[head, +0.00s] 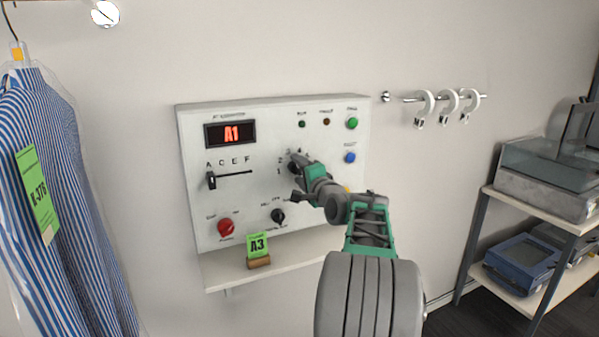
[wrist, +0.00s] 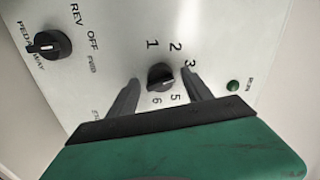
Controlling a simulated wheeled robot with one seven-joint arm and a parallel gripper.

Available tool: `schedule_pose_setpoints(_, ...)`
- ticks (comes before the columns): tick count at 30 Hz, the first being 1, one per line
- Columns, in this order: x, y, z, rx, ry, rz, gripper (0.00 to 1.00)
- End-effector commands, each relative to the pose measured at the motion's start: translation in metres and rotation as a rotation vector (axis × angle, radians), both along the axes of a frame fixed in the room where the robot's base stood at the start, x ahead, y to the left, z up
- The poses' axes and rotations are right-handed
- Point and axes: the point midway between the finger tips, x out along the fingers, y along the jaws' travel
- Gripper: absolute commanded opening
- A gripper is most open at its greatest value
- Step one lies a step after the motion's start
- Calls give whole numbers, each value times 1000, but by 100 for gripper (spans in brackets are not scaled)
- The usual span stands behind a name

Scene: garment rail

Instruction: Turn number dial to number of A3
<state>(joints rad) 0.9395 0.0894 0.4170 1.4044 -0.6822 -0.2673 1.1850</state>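The number dial (wrist: 160,77) is a small black knob with numbers around it on the white control panel (head: 215,130). In the wrist view, my gripper (wrist: 161,76) is open, with one finger on each side of the dial and gaps between them and the knob. I cannot tell which number its pointer marks. In the head view, my gripper (head: 299,178) is at the panel and partly hides the dial. The red display (head: 231,134) reads A1. A green A3 tag (head: 257,245) stands in a wooden block below the panel.
The panel also has a letter slider (head: 212,180), a red knob (head: 226,228) and another black dial (head: 278,217). A small shelf (head: 225,273) juts out below. A striped shirt (head: 60,200) hangs left. A rail with white hooks (head: 447,105) and a rack (head: 490,225) are right.

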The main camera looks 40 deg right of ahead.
Motion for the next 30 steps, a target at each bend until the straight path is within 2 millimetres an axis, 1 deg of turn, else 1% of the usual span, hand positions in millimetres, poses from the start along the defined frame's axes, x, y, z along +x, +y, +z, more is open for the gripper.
schedule_pose_setpoints(5, 0, 0, 0, 0, 0, 0, 58)
schedule_pose_setpoints(8, -7, 1, 1, -2, -2, -2, 58)
schedule_pose_setpoints(11, -24, 6, -1, -1, -1, -3, 58)
schedule_pose_setpoints(15, -53, 15, -1, -1, -1, -4, 58)
schedule_pose_setpoints(19, -71, 20, -1, -1, 0, -2, 58)
schedule_pose_setpoints(22, -75, 22, 0, 0, 0, -1, 58)
schedule_pose_setpoints(30, -75, 22, 0, 0, 0, 0, 58)
